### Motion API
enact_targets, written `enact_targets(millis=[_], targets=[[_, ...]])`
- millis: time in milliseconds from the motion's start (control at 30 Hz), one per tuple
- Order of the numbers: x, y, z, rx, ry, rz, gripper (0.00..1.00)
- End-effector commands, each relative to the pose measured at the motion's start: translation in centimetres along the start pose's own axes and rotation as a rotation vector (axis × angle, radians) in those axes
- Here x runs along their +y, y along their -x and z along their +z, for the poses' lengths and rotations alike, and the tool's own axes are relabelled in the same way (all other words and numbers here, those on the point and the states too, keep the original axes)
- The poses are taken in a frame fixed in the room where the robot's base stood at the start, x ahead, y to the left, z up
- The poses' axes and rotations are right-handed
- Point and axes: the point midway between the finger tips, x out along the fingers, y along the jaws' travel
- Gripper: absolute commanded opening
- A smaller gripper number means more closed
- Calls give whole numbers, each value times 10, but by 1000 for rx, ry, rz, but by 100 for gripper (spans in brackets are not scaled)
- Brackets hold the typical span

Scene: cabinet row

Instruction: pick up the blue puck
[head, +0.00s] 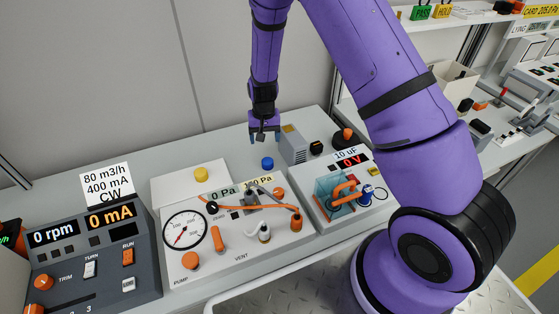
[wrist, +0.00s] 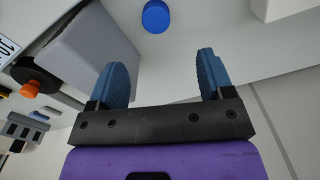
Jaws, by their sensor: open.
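The blue puck (head: 267,163) stands on the grey bench top, between the pump panel and a grey box. It also shows in the wrist view (wrist: 156,16), at the top, beyond the fingertips and roughly between them. My gripper (head: 264,138) is above the bench behind the puck in the head view, apart from it. In the wrist view my gripper (wrist: 162,70) has its two blue fingers spread, with nothing between them.
The grey box (head: 293,145) stands close right of the puck; it also shows in the wrist view (wrist: 88,50). A white block with a yellow knob (head: 201,174) is to the left. The pump panel (head: 240,238) and a capacitor unit (head: 340,182) stand in front.

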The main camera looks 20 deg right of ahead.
Motion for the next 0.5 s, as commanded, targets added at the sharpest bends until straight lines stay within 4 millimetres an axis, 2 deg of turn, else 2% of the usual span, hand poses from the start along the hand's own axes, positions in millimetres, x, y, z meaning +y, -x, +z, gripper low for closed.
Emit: enact_targets(millis=[500], targets=[[1, -65, 1, -9, -5, 11, 74]])
